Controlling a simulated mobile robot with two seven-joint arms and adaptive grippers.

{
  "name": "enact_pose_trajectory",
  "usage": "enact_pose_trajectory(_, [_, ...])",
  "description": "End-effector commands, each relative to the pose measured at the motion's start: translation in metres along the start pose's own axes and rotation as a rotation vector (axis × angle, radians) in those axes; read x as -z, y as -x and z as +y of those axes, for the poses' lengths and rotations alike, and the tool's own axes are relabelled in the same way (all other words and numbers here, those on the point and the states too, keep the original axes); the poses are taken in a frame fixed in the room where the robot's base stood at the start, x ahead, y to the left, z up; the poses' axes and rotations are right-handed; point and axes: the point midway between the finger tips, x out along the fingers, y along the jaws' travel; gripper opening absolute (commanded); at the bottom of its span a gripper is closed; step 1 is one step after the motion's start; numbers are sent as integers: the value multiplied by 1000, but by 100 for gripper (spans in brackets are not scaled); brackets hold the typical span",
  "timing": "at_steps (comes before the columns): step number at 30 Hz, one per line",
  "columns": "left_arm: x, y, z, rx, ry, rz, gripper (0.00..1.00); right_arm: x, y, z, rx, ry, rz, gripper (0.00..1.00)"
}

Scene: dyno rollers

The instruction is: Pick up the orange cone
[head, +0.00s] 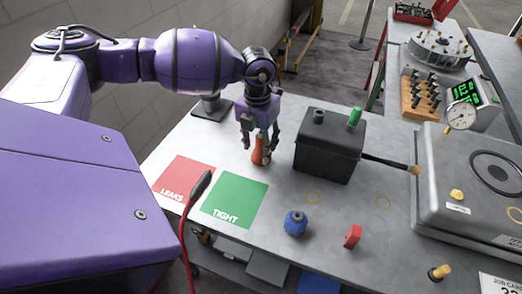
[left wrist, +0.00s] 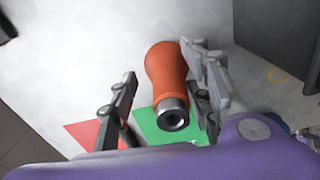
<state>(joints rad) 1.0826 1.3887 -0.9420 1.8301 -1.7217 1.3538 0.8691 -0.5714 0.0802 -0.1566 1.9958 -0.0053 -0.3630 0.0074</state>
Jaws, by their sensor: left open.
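The orange cone (head: 260,150) stands on the grey table beside the black box, behind the green mat in the head view. In the left wrist view the orange cone (left wrist: 167,78) shows a rounded orange body with a metal end with a dark hole. My left gripper (head: 260,146) is over it, pointing down, with its fingers partly hiding it. In the left wrist view my left gripper (left wrist: 165,105) is open, with one finger on each side of the cone. The right finger looks very close to it; I cannot tell whether it touches. My right gripper is not in view.
A black box (head: 325,150) with a green knob stands close to the right of the gripper. The red LEAKS mat (head: 182,180) and green TIGHT mat (head: 235,200) lie in front. A blue knob (head: 296,223) and red block (head: 353,236) stand nearer the front edge.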

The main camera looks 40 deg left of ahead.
Motion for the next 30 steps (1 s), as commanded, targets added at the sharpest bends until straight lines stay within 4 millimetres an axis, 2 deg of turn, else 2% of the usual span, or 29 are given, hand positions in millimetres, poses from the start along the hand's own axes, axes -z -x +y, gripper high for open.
enact_pose_trajectory(4, [0, 0, 0, 0, 0, 1, 45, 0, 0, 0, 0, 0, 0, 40])
enact_pose_trajectory(14, [0, 0, 0, -1, 0, 2, 3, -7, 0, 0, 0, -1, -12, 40])
enact_pose_trajectory(23, [0, 2, 0, -1, 0, 1, 3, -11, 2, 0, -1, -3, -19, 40])
enact_pose_trajectory(26, [0, 9, 0, -1, 0, 1, 3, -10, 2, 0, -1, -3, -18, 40])
enact_pose_trajectory(30, [-1, 28, 0, -1, -1, -3, 3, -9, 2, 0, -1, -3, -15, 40])
